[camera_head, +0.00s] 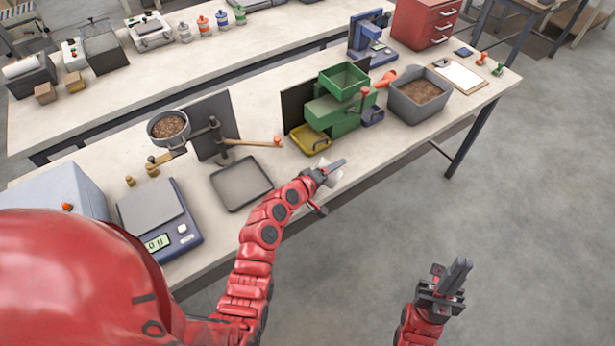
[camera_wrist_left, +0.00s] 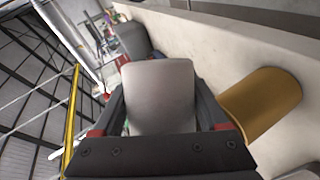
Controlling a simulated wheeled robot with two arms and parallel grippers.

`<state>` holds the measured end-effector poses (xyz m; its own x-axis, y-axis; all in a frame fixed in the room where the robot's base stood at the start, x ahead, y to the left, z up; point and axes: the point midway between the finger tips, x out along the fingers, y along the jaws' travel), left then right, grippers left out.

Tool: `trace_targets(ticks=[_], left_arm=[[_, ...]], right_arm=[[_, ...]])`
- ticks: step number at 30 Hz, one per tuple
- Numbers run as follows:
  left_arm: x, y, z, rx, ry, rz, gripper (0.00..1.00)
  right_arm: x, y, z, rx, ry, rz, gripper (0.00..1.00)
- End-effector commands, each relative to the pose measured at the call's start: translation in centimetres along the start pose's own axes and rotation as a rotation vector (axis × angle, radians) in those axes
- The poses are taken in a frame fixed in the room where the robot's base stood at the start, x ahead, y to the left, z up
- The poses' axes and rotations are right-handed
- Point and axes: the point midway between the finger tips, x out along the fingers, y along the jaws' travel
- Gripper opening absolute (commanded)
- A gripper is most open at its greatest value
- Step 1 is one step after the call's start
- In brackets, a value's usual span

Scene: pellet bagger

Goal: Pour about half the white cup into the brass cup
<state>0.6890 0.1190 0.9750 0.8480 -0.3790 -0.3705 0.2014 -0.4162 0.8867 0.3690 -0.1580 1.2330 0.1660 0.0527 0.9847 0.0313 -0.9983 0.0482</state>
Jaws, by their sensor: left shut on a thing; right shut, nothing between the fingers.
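My left gripper (camera_head: 330,170) is shut on the white cup (camera_wrist_left: 160,95), which fills the space between its fingers in the left wrist view. A brass-coloured rounded body (camera_wrist_left: 265,102), which looks like the brass cup, is close to the right of the white cup in the wrist view. I cannot make it out in the head view. What is inside either cup is hidden. My right gripper (camera_head: 456,277) is shut and empty, over the floor.
On the bench (camera_head: 85,160) stand a scale (camera_head: 150,212), a dark square tray (camera_head: 241,183), a sieve of pellets (camera_head: 168,128), a green machine (camera_head: 335,108) with a yellow tray (camera_head: 309,138), and a grey bin (camera_head: 420,95). The floor at right is clear.

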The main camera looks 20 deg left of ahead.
Motion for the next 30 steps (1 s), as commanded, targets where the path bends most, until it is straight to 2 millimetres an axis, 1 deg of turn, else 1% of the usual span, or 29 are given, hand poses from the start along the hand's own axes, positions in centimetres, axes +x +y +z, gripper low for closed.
trace_targets(ticks=[30], left_arm=[[0.11, -0.28, 0.07, -0.061, -0.017, 0.025, 0.16]], right_arm=[[-0.82, -0.04, 0.14, 0.000, 0.000, 0.000, 0.00]])
